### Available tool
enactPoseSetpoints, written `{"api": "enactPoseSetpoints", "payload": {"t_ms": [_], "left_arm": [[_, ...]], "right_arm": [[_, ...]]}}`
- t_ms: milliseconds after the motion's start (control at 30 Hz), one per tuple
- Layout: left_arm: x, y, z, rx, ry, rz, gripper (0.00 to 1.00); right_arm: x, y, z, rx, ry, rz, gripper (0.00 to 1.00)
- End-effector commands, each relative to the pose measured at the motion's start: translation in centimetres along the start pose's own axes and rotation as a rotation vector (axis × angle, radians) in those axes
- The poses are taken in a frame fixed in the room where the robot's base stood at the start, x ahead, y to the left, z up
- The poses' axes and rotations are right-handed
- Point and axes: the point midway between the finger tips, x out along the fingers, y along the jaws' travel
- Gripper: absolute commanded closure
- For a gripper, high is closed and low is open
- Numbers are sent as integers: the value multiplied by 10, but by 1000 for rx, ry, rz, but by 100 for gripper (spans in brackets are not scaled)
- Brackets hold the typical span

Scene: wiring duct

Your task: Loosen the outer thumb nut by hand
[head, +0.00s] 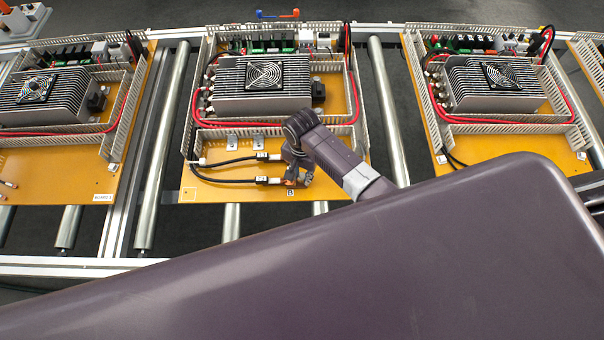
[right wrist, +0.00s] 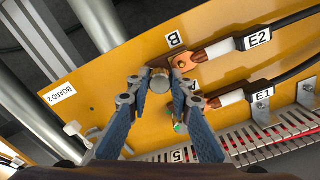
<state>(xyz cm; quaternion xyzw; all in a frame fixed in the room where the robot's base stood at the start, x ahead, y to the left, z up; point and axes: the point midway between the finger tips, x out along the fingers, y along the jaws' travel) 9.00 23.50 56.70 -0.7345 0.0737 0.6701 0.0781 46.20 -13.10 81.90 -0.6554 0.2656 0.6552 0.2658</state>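In the right wrist view, a round metal thumb nut (right wrist: 160,80) sits by the board's outer edge, near the letter B. A copper lug (right wrist: 187,60) from the cable tagged E2 (right wrist: 258,38) reaches up to it. My right gripper (right wrist: 159,84) has one fingertip on each side of this nut, very close to it. I cannot tell whether both fingers touch it. The lug end of the cable tagged E1 (right wrist: 263,95) is partly hidden behind the right finger. In the head view my right gripper (head: 297,178) is over the middle board's front edge. My left gripper is not in view.
The middle board (head: 215,187) lies on a roller conveyor (head: 162,150) between a left board (head: 70,185) and a right board (head: 500,148). A finned unit with a fan (head: 264,75) and slotted white ducts (head: 196,85) stand behind the cables. My arm hides the front right.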

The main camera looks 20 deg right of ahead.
Motion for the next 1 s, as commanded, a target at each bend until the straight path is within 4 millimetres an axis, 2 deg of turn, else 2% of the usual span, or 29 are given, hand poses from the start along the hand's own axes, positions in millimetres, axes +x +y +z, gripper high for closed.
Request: {"api": "enactPoseSetpoints", "payload": {"t_ms": [33,100,433,700,867,900,1000], "left_arm": [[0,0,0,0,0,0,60],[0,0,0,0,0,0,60],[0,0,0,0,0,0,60],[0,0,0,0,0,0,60],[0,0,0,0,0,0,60],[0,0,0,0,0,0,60],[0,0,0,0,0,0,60]], "right_arm": [[0,0,0,-1,0,1,94],[0,0,0,-1,0,1,100],[0,0,0,-32,1,2,100],[0,1,-2,-376,3,2,100],[0,1,-1,-528,1,2,100],[0,1,-1,-539,1,2,80],[0,1,0,-534,1,1,69]]}}
